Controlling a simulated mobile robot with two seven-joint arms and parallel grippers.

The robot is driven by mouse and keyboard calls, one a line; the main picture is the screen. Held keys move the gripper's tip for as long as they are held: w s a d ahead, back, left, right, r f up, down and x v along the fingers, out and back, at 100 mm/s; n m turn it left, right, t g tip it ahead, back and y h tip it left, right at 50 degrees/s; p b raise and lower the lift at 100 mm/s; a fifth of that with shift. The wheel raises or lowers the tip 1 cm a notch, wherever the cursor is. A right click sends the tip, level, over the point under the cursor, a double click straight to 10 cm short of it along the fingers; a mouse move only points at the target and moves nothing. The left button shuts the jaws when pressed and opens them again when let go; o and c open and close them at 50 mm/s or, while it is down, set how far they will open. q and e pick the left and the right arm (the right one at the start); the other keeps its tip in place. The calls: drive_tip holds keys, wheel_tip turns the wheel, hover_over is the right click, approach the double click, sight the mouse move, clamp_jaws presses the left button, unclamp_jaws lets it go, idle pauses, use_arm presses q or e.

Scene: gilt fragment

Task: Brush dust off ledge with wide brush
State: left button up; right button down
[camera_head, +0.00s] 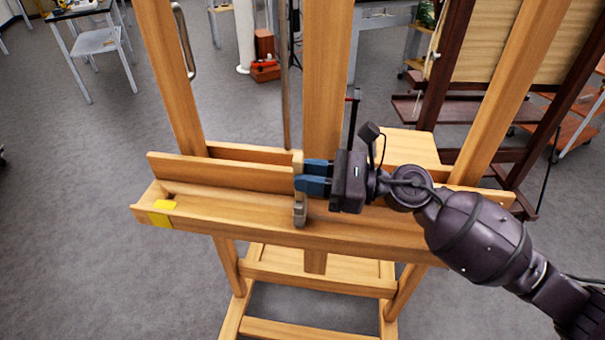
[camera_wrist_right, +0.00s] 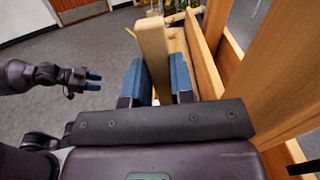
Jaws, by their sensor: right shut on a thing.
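The wide brush (camera_head: 298,165) is upright in my right gripper (camera_head: 305,180), whose blue fingers close on its wooden body. Its greyish lower end (camera_head: 300,216) is at the easel's ledge (camera_head: 360,226); I cannot tell whether it touches. In the right wrist view the brush (camera_wrist_right: 152,50) stands between the blue fingers (camera_wrist_right: 160,82). No dust can be made out on the ledge. My left gripper (camera_wrist_right: 92,81) shows only in the right wrist view, at the left, well away from the ledge, its fingers apart and empty.
A yellow patch (camera_head: 162,206) marks the ledge's left end. The easel's wooden posts (camera_head: 325,80) rise behind the ledge. A second, darker easel (camera_head: 440,100) stands behind at right. A small grey table (camera_head: 95,42) is at back left. The floor left is clear.

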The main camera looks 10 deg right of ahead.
use_arm(q)
drive_tip(key=f+b, duration=0.2)
drive_tip(key=f, duration=0.1)
drive_tip(key=shift+s+g, duration=0.3)
drive_tip(key=shift+s, duration=0.1)
use_arm(e)
drive_tip(key=v, duration=0.6)
drive_tip(key=shift+d, duration=0.35)
use_arm(q)
drive_tip(key=shift+w, duration=0.1)
use_arm(e)
drive_tip(key=shift+s+d+r, duration=0.1)
drive_tip(key=shift+s, duration=0.05)
use_arm(q)
drive_tip(key=shift+s+f+b, duration=0.5)
drive_tip(key=shift+s+f, duration=0.25)
drive_tip(key=shift+f, duration=0.2)
use_arm(e)
drive_tip(key=v, duration=0.3)
drive_tip(key=shift+d, duration=0.2)
use_arm(q)
drive_tip(key=shift+w, duration=0.1)
